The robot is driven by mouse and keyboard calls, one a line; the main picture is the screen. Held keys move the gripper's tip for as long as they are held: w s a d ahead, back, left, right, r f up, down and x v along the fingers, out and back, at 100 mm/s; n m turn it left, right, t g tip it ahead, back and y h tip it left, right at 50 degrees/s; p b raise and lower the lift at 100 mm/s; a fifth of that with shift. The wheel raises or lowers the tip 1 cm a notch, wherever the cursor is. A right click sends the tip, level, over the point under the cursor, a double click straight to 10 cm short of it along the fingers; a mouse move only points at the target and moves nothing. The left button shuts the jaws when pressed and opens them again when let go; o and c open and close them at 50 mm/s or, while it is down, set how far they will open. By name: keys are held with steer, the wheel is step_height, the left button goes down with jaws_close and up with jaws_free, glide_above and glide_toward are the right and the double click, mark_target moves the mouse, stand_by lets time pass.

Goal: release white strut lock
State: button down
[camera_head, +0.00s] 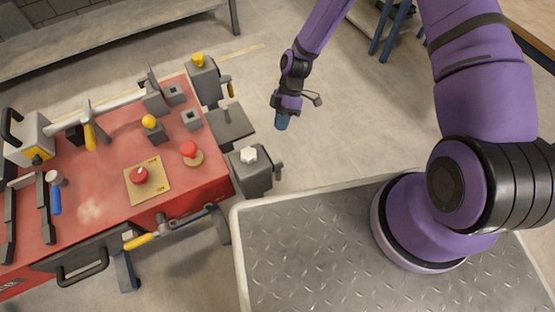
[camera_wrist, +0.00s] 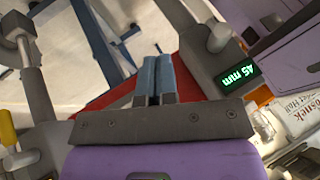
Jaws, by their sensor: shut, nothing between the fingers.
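The white strut lock shows as a white knob (camera_head: 249,154) on top of a grey block (camera_head: 252,178) at the near right corner of the red bed (camera_head: 105,205). A pale knob (camera_wrist: 219,37), seemingly the same one, stands right of my fingers in the wrist view, beside a green display (camera_wrist: 239,77) reading 45 mm. My gripper (camera_head: 282,122) is in the air to the right of the bed, above and right of the white knob in the head view, and apart from it. Its blue fingers (camera_wrist: 158,60) are shut together and empty.
A yellow knob (camera_head: 197,60) tops the block at the far right corner. A red knob (camera_head: 189,149), a red button on a yellow plate (camera_head: 149,191) and another yellow knob (camera_head: 149,121) stand on the bed. Open floor (camera_head: 335,125) lies right of the bed.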

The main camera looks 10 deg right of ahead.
mark_target(278, 172)
steer(key=shift+s+f, duration=0.1)
steer(key=s+a+f, duration=0.3)
steer(key=s+f, duration=0.4)
steer(key=s, duration=0.2)
steer(key=shift+f, duration=0.4)
